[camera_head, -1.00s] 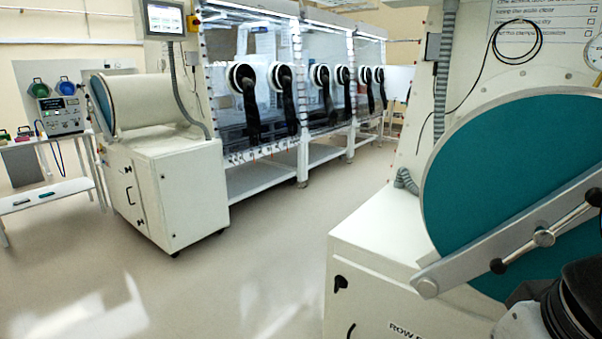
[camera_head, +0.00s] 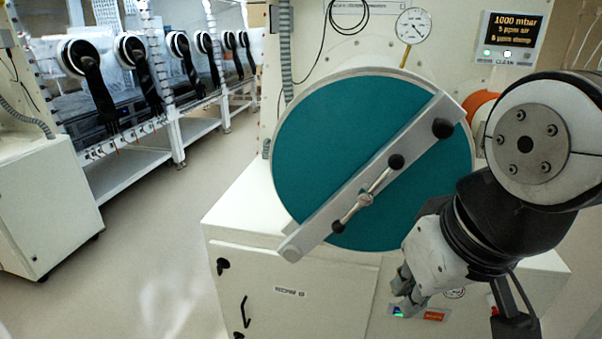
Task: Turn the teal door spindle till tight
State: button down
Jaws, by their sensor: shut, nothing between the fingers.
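The teal door (camera_head: 320,140) is a large round disc on the front of a white cabinet. A grey bar (camera_head: 325,222) crosses it on a diagonal, from lower left to upper right, with a black knob (camera_head: 443,128) near its upper end. At the bar's middle is the spindle (camera_head: 365,199), a metal hub with a thin cross handle ending in black knobs. My gripper (camera_head: 402,300) is shut and empty. It points down, to the lower right of the door and apart from the spindle, in front of the cabinet's lower panel.
A gauge (camera_head: 413,26) and a lit display (camera_head: 514,37) reading 1000 mbar are above the door. The cabinet's lower front has a black handle (camera_head: 244,311). A row of glove ports (camera_head: 130,50) stands at the left, with open floor between.

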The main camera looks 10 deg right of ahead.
aim_at(396, 162)
jog(key=k+j+z, duration=0.1)
jog(key=z, duration=0.35)
jog(key=k+z, duration=0.25)
jog(key=z, duration=0.2)
jog(key=k+l+z, duration=0.1)
jog(key=z, duration=0.3)
jog(key=k, duration=0.1)
